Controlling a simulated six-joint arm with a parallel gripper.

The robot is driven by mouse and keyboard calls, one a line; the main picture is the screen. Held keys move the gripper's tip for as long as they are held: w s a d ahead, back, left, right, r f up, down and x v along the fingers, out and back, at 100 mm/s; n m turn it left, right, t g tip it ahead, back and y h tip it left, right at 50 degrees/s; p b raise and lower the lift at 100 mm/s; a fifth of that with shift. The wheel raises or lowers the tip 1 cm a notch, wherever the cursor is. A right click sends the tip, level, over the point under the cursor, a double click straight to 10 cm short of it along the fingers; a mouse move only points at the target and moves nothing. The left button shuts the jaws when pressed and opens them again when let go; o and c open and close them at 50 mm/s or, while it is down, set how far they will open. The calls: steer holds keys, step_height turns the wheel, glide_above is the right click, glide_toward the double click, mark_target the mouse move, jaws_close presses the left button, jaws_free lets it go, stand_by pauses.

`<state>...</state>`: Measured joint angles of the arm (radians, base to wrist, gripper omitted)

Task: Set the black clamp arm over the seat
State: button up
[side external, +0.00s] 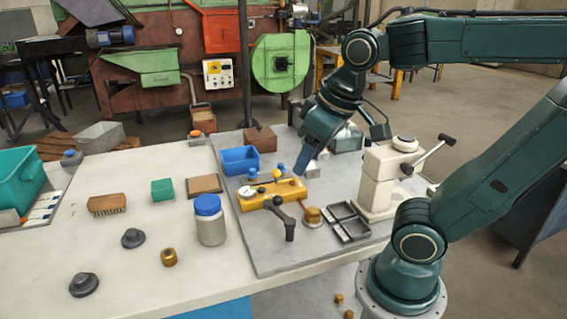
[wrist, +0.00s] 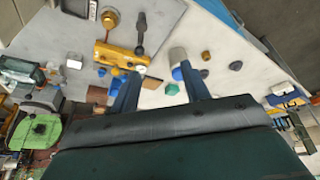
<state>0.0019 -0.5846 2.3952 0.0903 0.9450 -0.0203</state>
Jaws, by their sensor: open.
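The black clamp arm (side external: 280,212) has a round knob and reaches from the front of the yellow fixture (side external: 258,202) toward the near edge of the grey plate. In the wrist view the clamp arm (wrist: 140,38) sticks out beyond the yellow fixture (wrist: 117,55). A brass cylinder on a copper-coloured base (side external: 312,216) stands to its right. I cannot tell for sure which part is the seat. My gripper (side external: 301,172) is above and behind the fixture, apart from the clamp arm. In the wrist view its two fingers (wrist: 160,88) are spread with nothing held between them.
A blue bin (side external: 240,161) and a brown block (side external: 259,139) stand behind the fixture. A cream press with a lever (side external: 377,180) and a black divided tray (side external: 347,223) are to the right. A blue-lidded jar (side external: 210,225) stands left of the plate. The plate's front is mostly clear.

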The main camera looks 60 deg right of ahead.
mark_target(277, 196)
steer(key=w+d+f+m+g, duration=0.1)
steer(key=w+d+g, duration=0.1)
steer(key=w, duration=0.3)
steer(key=w+d+f+m+g+h, duration=0.1)
steer(key=w+d+f+g, duration=0.1)
steer(key=w, duration=0.4)
steer(key=shift+w+d+f+m+g+h, duration=0.25)
steer(key=shift+d+f+m+g+h, duration=0.05)
steer(key=shift+d+g, duration=0.2)
steer(key=f, duration=0.4)
steer(key=d+f, duration=0.1)
steer(key=f, duration=0.4)
steer(key=s+d+f, duration=0.1)
steer(key=f, duration=0.3)
steer(key=shift+d+f, duration=0.25)
steer(key=shift+c, duration=0.3)
steer(key=shift+w, duration=0.1)
jaws_close()
